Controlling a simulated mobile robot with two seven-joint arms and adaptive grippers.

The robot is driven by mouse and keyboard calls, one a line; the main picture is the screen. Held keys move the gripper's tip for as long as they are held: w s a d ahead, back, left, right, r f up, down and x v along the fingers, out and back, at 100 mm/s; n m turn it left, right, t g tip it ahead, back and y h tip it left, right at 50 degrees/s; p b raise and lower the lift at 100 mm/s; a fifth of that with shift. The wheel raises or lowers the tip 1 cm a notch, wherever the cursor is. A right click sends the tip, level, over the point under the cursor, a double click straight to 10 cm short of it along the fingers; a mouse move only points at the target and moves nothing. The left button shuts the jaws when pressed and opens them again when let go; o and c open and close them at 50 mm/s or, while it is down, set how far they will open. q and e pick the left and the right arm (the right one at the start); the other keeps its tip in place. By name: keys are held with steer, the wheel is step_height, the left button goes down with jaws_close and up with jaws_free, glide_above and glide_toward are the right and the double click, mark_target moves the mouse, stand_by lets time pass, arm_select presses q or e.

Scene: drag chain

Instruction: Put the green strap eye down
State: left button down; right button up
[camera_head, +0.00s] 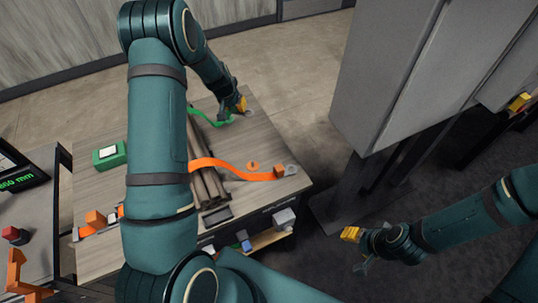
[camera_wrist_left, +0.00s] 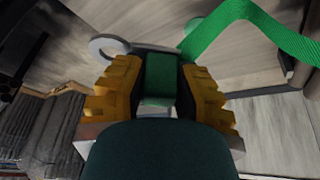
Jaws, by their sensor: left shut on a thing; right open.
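The green strap (camera_head: 204,117) runs over the far end of a bundle of brown bars on the table. In the left wrist view the green strap (camera_wrist_left: 240,20) curves to the right, and its green eye block (camera_wrist_left: 160,80) sits between my left gripper's yellow fingers (camera_wrist_left: 158,88). In the head view my left gripper (camera_head: 238,106) is at the table's far right edge, shut on the green strap eye, close to a grey ring (camera_head: 249,113). I cannot tell whether the eye touches the table. My right gripper (camera_head: 354,243) is open and empty, off the table at the right.
An orange strap (camera_head: 232,168) crosses the brown bars (camera_head: 205,165) nearer me, its end by another grey ring (camera_head: 291,169). A green box (camera_head: 109,154) stands on the table (camera_head: 262,206) at left. A grey cabinet (camera_head: 385,75) rises right of the table.

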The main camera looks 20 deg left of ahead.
mark_target(265, 133)
arm_select(q)
steer(key=w+d+r+m+g+h, duration=0.1)
steer(key=d+m+h, duration=0.2)
steer(key=d+m, duration=0.6)
steer(key=shift+m, duration=0.3)
steer(key=f, duration=0.9)
steer(key=shift+w+d+f, duration=0.2)
steer(key=shift+d+f, duration=0.1)
steer(key=shift+f, duration=0.1)
steer(key=shift+f+b, duration=0.2)
steer(key=shift+b, duration=0.2)
steer(key=c, duration=0.8)
jaws_free()
steer(key=shift+c, duration=0.2)
steer(key=shift+r, duration=0.1)
